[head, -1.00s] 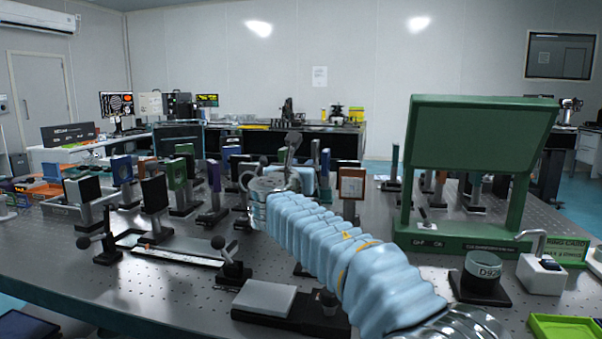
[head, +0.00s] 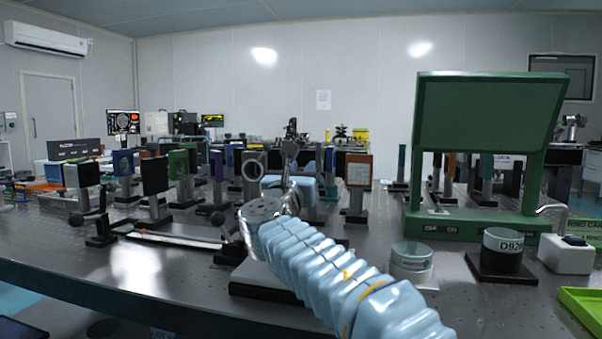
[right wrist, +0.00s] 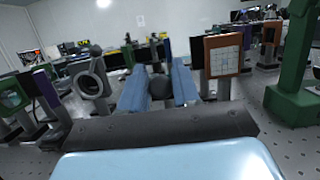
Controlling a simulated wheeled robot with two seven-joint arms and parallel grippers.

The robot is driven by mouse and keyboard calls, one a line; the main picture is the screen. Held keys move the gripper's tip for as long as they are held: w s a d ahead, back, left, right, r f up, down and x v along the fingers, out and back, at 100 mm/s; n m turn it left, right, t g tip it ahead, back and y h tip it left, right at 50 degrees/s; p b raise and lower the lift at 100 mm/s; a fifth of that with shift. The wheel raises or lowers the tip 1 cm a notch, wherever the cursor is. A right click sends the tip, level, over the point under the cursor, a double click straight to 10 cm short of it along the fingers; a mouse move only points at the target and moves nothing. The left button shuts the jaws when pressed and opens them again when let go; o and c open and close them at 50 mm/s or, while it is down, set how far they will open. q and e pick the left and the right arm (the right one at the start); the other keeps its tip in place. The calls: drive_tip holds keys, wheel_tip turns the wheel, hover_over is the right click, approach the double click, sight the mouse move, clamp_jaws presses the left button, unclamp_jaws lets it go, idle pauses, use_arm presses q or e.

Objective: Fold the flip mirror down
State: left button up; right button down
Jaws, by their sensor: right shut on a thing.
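My right gripper (right wrist: 158,90) is in the right wrist view, its two blue fingers closed around a dark round knob (right wrist: 158,87). What the knob is fixed to is hidden behind the gripper body. In the head view my right gripper (head: 291,186) is beyond my blue-sleeved forearm, and its fingertips are mostly hidden. A ring-shaped mount (head: 253,165) stands just left of it; it also shows in the right wrist view (right wrist: 91,80). I cannot tell for certain which part is the flip mirror. My left gripper is not in view.
A framed grid target (head: 358,170) stands close right of the gripper. Several post-mounted optics fill the left. A rail (head: 175,239) with ball-knob levers lies left. A large green frame (head: 487,112), a labelled cup (head: 411,256) and a dark D-labelled cup (head: 502,250) stand right.

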drive_tip(key=shift+s+a+f, duration=0.1)
drive_tip(key=shift+s+f, duration=0.1)
drive_tip(key=shift+f, duration=0.4)
drive_tip(key=c, duration=1)
unclamp_jaws()
drive_tip(key=shift+w, duration=0.1)
drive_tip(key=shift+c, duration=0.2)
drive_tip(key=shift+r, duration=0.1)
drive_tip(key=b+v, duration=0.2)
drive_tip(key=v, duration=1.2)
drive_tip(key=shift+r+b, duration=0.2)
drive_tip(key=shift+b, duration=0.1)
drive_tip(key=shift+a, duration=0.15)
